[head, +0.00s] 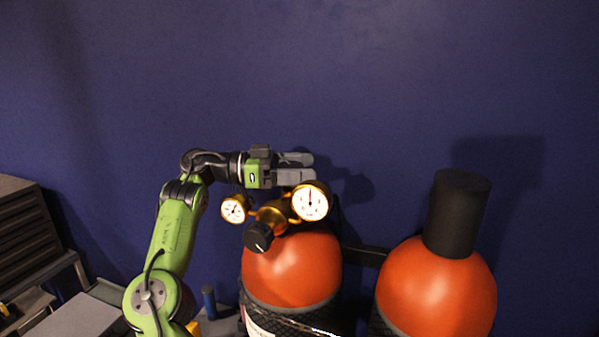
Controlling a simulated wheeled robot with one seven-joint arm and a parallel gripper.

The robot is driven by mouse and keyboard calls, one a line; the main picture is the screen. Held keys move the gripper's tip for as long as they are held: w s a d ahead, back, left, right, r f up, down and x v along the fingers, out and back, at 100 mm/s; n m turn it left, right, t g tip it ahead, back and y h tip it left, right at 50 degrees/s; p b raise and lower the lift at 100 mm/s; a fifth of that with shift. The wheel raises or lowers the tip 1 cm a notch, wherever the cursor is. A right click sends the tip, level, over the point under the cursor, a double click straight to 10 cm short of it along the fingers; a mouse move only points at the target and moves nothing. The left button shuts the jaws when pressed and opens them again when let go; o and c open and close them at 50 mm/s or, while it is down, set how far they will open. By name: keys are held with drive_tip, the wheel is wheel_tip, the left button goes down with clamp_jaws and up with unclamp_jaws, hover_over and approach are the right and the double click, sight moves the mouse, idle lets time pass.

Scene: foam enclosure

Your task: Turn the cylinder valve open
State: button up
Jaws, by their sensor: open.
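The gas cylinder (292,268) has an orange-red domed top and a dark mesh sleeve. A brass regulator (271,215) with two white-faced gauges and a black knob (258,237) sits on top of it. The larger gauge (310,201) is at the right, the smaller gauge (234,209) at the left. My gripper (306,168) comes in from the left and points right, just above the regulator and the larger gauge in the picture. Its grey fingers are apart with nothing seen between them. The cylinder valve itself is not clearly visible; the regulator and gripper cover that area.
A second orange-red cylinder (437,290) with a black cap (458,213) stands at the right. A dark bar (366,255) runs between the cylinders. A plain blue wall (420,80) is behind. A dark drawer cabinet (28,235) stands at the left edge. Space above the cylinders is clear.

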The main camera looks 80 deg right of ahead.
drive_tip(key=shift+a, duration=0.1)
drive_tip(key=c, duration=1)
drive_tip(key=shift+o, duration=0.2)
drive_tip(key=h+b, duration=0.1)
drive_tip(key=n+h+b, duration=0.1)
drive_tip(key=b, duration=0.1)
drive_tip(key=shift+f+n+t+b, duration=0.3)
drive_tip(key=shift+t, duration=0.1)
drive_tip(key=shift+w+d+r+n+t+h+b, duration=0.15)
drive_tip(key=shift+n+t+h+b, duration=0.3)
drive_tip(key=shift+h+b, duration=0.5)
drive_tip(key=shift+d+r+n+h, duration=0.1)
drive_tip(key=shift+d+n+h, duration=0.05)
drive_tip(key=shift+n+h, duration=0.1)
drive_tip(key=o, duration=1)
drive_tip(key=shift+c, duration=0.2)
